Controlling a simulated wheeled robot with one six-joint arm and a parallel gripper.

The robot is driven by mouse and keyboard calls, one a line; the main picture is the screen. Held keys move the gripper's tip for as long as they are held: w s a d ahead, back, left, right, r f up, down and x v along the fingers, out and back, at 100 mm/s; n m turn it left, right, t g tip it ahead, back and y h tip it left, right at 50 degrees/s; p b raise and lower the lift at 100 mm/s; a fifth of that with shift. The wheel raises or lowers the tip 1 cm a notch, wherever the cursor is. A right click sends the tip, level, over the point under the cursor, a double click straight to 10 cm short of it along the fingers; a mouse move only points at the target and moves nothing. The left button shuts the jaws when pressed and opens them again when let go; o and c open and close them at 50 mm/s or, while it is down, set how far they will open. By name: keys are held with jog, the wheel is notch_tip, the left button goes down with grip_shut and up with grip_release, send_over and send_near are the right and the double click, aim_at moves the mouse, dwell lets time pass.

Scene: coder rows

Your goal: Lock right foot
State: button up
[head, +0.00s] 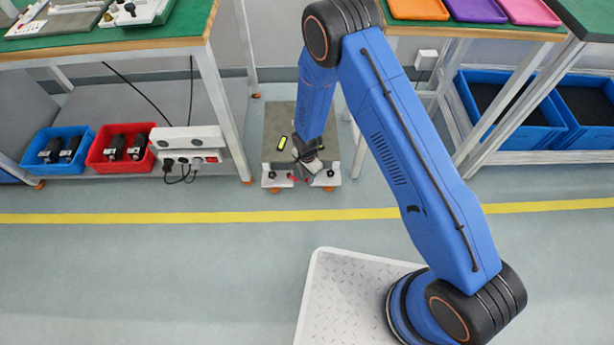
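A low grey-topped unit (275,122) stands on the floor between two workbenches. Its pale front edge has dark round knobs, one at the left (271,175) and one at the right (330,173). Orange feet show beneath it, a left foot (275,190) and a right foot (328,188). My gripper (306,172) is at the front of the unit, between the two knobs and closer to the right one. It is small and seen from above, so I cannot tell whether its fingers are open or touching anything. My arm hides part of the unit's top.
A yellow-green marked item (282,143) sits on the unit. Bench legs flank it closely at left (232,110) and right (362,150). A blue bin (58,150), a red bin (120,147) and a power strip (188,140) are on the left shelf. The floor in front, crossed by a yellow line (150,217), is clear.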

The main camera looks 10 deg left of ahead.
notch_tip(320, 180, up, 17)
dwell(0.7)
jog(key=shift+r, duration=0.1)
dwell(0.3)
jog(key=d+r+n+t, duration=0.1)
jog(key=d+r, duration=0.7)
jog(key=r, duration=0.3)
jog(key=d+r+n, duration=0.1)
jog(key=d+r, duration=0.7)
jog(key=r, duration=0.3)
jog(key=d+r+n+t, duration=0.1)
jog(key=d+r, duration=0.7)
jog(key=r, duration=0.3)
jog(key=s+d+r+n+t, duration=0.1)
jog(key=s+d+r+n, duration=0.1)
jog(key=s+d+r, duration=0.8)
jog(key=s+d+r+n+t, duration=0.1)
jog(key=s+d, duration=0.3)
jog(key=s, duration=0.3)
jog(key=s+d+r+n, duration=0.1)
jog(key=s+d, duration=0.4)
jog(key=s, duration=0.3)
jog(key=shift+t, duration=0.4)
jog(key=shift+r, duration=0.1)
